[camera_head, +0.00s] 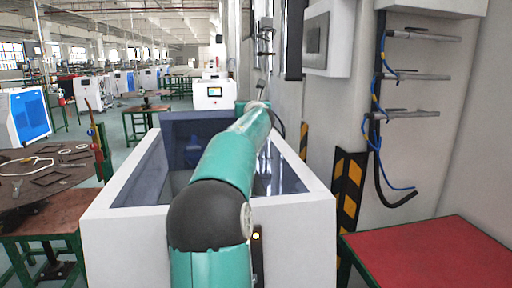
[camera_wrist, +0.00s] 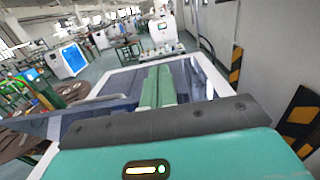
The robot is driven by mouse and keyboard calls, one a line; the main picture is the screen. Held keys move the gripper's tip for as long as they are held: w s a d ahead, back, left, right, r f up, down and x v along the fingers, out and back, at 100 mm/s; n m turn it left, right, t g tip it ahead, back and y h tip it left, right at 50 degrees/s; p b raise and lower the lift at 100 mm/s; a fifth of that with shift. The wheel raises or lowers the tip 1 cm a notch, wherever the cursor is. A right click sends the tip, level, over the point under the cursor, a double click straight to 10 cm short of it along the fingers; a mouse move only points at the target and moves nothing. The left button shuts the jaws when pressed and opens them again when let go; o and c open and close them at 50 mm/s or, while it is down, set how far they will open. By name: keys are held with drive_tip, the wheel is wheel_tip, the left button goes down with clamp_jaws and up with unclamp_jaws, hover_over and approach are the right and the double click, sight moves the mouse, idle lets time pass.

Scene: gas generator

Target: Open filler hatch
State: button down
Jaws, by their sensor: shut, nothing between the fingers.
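My gripper (camera_wrist: 158,86) shows in the wrist view as two green fingers side by side, shut and empty. In that view they overlap a large white-rimmed box (camera_wrist: 122,77) with dark bluish panels. The same box (camera_head: 118,222) stands straight ahead in the head view, with my arm reaching over it. My arm hides the gripper there. A white machine with a small lit screen (camera_head: 213,93) stands beyond the box. It also shows in the wrist view (camera_wrist: 163,32), apart from the fingers. I cannot make out a filler hatch for certain in either view.
A wall with a grey cabinet (camera_head: 326,38) and pipes with blue hoses (camera_head: 415,76) is on the right. A yellow-black striped post (camera_head: 350,190) and a red-topped table (camera_head: 430,260) stand there. A round table (camera_head: 40,172) is on the left. Floor shows beyond it.

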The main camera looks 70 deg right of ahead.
drive_tip(key=shift+w+d+r, duration=0.15)
drive_tip(key=shift+w+d, duration=0.05)
drive_tip(key=shift+d, duration=0.25)
drive_tip(key=shift+a, duration=0.1)
